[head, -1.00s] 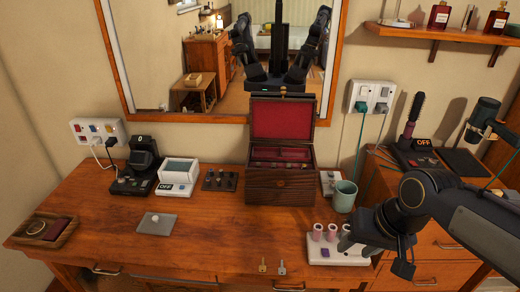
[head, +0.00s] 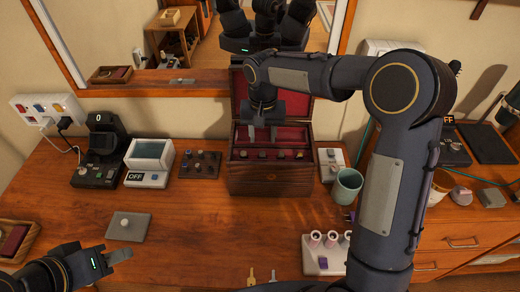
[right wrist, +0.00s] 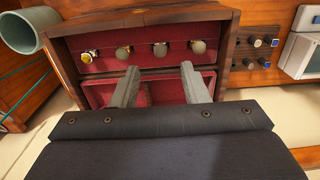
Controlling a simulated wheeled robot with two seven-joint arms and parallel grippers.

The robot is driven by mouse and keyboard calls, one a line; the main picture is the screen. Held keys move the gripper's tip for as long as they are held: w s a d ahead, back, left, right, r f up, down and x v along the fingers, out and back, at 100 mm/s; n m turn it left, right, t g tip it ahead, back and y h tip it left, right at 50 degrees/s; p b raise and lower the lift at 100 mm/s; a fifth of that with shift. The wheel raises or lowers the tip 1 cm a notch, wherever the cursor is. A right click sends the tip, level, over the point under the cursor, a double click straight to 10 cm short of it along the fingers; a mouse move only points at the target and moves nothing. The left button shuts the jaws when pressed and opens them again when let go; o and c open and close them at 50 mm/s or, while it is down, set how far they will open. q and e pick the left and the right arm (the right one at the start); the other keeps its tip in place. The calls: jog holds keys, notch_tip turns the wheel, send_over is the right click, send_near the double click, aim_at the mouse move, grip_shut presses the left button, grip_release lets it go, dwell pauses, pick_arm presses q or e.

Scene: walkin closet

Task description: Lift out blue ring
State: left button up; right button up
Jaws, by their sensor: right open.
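The open wooden jewellery box (head: 270,181) with red lining stands at the back of the dresser. Several rings sit in a row in its front slot, such as a ring (head: 280,155) in the head view. In the right wrist view they show as a ring with a yellowish band (right wrist: 90,55) and darker rings (right wrist: 160,49). I cannot tell which ring is blue. My right gripper (head: 262,134) is open and empty over the box. Its fingers also show in the right wrist view (right wrist: 159,70), pointing at the middle rings. My left gripper (head: 118,255) is low at the left; its jaw opening is unclear.
A green cup (head: 347,187) stands right of the box and a small knob panel (head: 200,164) left of it. The raised lid (head: 300,108) is behind my right gripper. A grey plate with a knob (head: 129,227) lies near my left gripper. The dresser's front middle is mostly clear.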

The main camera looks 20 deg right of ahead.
aim_at(262, 153)
notch_tip(262, 153, down, 7)
jog(key=shift+r+p, duration=0.2)
jog(key=shift+p, duration=0.55)
grip_shut()
